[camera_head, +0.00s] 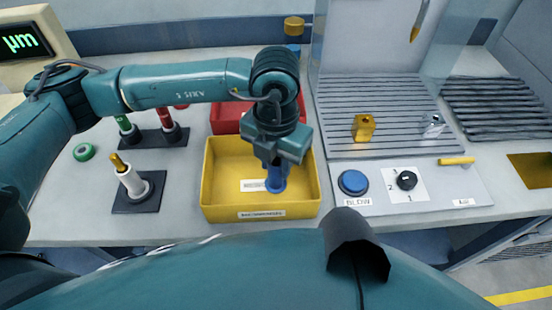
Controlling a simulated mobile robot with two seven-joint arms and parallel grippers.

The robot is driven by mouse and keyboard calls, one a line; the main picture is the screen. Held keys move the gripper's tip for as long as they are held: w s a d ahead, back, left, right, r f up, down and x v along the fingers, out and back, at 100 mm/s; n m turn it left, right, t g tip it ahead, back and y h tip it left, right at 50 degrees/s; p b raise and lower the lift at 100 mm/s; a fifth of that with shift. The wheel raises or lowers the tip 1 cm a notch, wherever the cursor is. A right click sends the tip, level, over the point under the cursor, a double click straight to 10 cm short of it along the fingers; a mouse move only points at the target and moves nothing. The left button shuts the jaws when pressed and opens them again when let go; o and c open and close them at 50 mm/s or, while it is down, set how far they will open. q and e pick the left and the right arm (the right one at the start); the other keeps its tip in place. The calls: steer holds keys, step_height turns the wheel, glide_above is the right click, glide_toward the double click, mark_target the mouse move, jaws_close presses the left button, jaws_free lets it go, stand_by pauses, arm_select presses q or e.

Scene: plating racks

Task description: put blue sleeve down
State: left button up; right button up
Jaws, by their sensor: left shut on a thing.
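My left gripper (277,163) points down into the yellow bin (222,208). It is shut on the blue sleeve (276,180). The sleeve is upright inside the bin's outline, in front of a white label on the bin floor. I cannot tell whether its lower end touches the floor. My gripper hides the sleeve's upper part. My right gripper does not show.
A red bin (226,119) stands behind the yellow one. To the left are a white post on a black base (137,190), posts with red and green sleeves (170,128) and a green ring (84,152). A grey slatted station with a blue button (353,182) is right.

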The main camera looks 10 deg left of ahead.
arm_select(q)
steer(key=o, duration=1)
steer(key=shift+c, duration=0.2)
step_height(320, 180, up, 12)
steer(key=shift+r+b, duration=0.15)
steer(key=shift+b, duration=0.45)
